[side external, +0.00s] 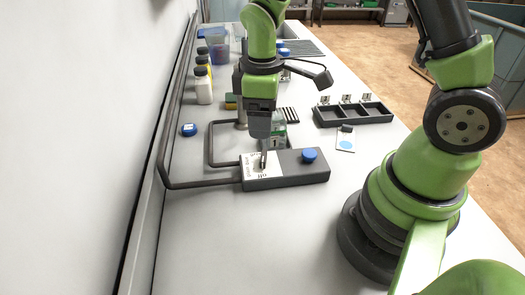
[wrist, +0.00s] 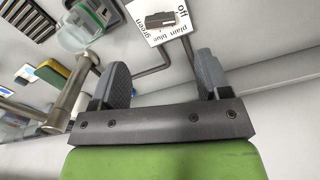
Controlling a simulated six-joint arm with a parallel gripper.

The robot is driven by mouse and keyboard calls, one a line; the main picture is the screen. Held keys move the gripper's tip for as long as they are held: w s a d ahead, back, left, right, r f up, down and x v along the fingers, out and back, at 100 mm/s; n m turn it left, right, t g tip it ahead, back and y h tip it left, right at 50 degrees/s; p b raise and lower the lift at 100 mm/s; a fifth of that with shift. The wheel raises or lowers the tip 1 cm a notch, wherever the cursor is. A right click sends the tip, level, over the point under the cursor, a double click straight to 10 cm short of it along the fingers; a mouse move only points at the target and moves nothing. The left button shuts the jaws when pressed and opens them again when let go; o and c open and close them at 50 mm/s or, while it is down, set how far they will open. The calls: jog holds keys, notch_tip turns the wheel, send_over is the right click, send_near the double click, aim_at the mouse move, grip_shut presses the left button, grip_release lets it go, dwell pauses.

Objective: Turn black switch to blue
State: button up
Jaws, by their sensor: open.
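The manifold block (side external: 300,174) is a dark grey box on the bench, with a white label plate (side external: 250,172) on its left part. In the wrist view the label (wrist: 168,37) carries the words "off", "plain blue" and "green" around a dark switch handle (wrist: 160,19). I cannot tell which word the handle points to. My gripper (wrist: 162,60) is open, its two grey fingers apart with nothing between them. In the side view my gripper (side external: 262,138) points down above the label, and its fingers partly hide the switch.
A blue knob (side external: 309,155) sits on the block's right part. Bent grey pipes (side external: 200,185) run along its left. A black divided tray (side external: 352,114) and a white card with a blue dot (side external: 346,140) lie to the right. White and yellow bottles (side external: 203,85) stand behind.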

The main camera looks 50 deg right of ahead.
aim_at(262, 155)
notch_tip(262, 155, down, 9)
jog(key=shift+f, duration=0.1)
dwell(0.3)
jog(key=c, duration=0.9)
